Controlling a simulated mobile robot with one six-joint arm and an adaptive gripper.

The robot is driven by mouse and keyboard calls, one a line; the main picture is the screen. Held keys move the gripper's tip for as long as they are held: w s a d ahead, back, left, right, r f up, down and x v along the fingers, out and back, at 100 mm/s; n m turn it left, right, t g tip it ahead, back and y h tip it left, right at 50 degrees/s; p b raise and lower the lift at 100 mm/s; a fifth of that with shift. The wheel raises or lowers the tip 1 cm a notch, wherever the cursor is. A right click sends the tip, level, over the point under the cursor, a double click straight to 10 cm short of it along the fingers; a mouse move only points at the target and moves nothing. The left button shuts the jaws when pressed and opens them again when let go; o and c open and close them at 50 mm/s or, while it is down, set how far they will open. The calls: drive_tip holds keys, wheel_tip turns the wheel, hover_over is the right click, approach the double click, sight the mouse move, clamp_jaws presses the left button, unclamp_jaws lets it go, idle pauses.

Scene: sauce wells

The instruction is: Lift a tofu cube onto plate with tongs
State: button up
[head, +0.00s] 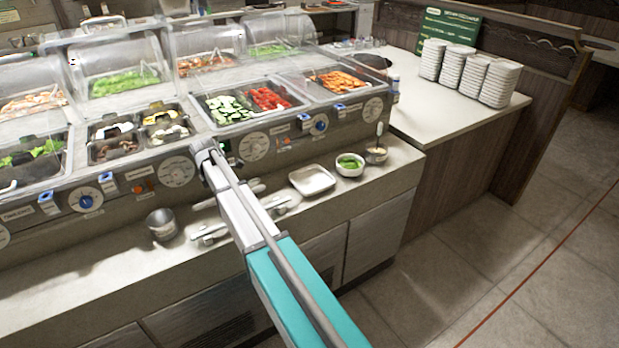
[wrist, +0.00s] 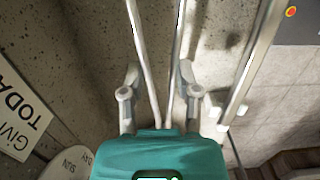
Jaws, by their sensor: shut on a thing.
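In the wrist view, my teal gripper (wrist: 158,85) has its two grey fingers on either side of long metal tongs (wrist: 147,75). It is shut on the tongs, whose two arms spread apart toward the top of the picture; their tips are out of view. In the head view my arm crosses the counter, and I cannot make out the gripper clearly. A white square plate (head: 312,180) lies empty on the front ledge, right of my arm. Pale pieces (head: 120,130) sit in a small well at the left; I cannot tell whether they are tofu.
A green-filled bowl (head: 349,163) and a small bowl with a spoon (head: 376,154) stand right of the plate. A metal cup (head: 162,224) stands left of my arm. Clear sneeze guards (head: 120,67) rise behind the wells. Stacked white dishes (head: 450,62) stand on the side counter.

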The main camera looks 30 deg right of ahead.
wheel_tip(320, 180, up, 8)
drive_tip(key=p, duration=0.7)
drive_tip(key=shift+a, duration=0.1)
idle(0.5)
